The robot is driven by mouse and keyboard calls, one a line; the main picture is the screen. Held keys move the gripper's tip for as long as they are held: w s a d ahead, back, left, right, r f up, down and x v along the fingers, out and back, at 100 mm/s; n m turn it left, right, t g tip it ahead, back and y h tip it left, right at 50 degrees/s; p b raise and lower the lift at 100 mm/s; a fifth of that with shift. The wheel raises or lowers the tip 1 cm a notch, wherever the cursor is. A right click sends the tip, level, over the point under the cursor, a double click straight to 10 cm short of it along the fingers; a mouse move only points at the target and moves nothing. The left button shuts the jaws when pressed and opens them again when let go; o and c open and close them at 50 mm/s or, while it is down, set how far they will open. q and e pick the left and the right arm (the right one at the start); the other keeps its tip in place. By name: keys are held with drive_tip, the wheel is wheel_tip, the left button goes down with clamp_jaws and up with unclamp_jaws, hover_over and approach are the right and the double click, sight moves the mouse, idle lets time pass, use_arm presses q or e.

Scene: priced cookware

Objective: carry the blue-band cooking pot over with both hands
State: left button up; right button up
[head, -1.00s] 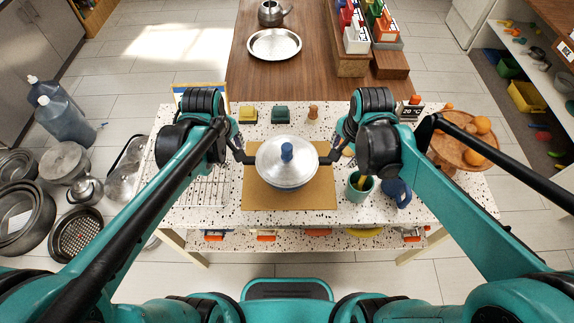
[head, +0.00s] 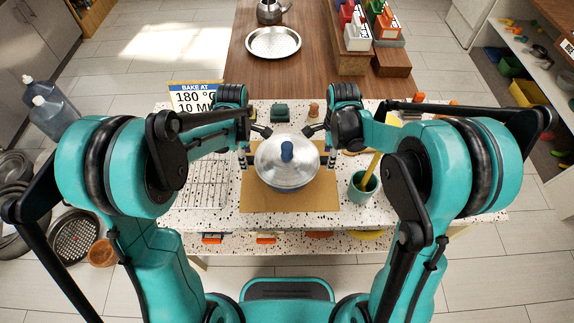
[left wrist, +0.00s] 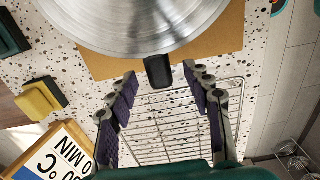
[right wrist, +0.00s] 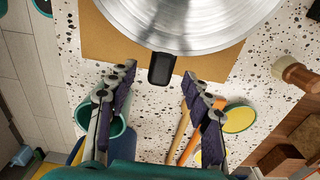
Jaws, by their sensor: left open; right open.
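The cooking pot (head: 272,170) stands upright on a brown board (head: 290,203) in the head view, with a shiny lid and blue knob. A little of its blue side shows below the lid. Its black side handles show in the left wrist view (left wrist: 158,71) and the right wrist view (right wrist: 161,68). My left gripper (head: 246,152) is open at the left handle, whose end lies between the fingertips in its wrist view. My right gripper (head: 327,153) is open at the right handle in the same way. Neither is closed on a handle.
A wire rack (head: 205,185) lies left of the board. A green cup (head: 362,186) with utensils stands to the right. A baking sign (head: 197,97), a green block (head: 280,112) and a brush (head: 313,110) are behind. A wooden table (head: 265,80) extends beyond, bearing a round pan (head: 273,42).

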use_arm(q)
wheel_tip(320, 180, down, 6)
drive_tip(key=shift+f, duration=0.1)
use_arm(e)
wheel_tip(320, 180, down, 6)
drive_tip(key=shift+f, duration=0.1)
use_arm(q)
clamp_jaws()
use_arm(e)
clamp_jaws()
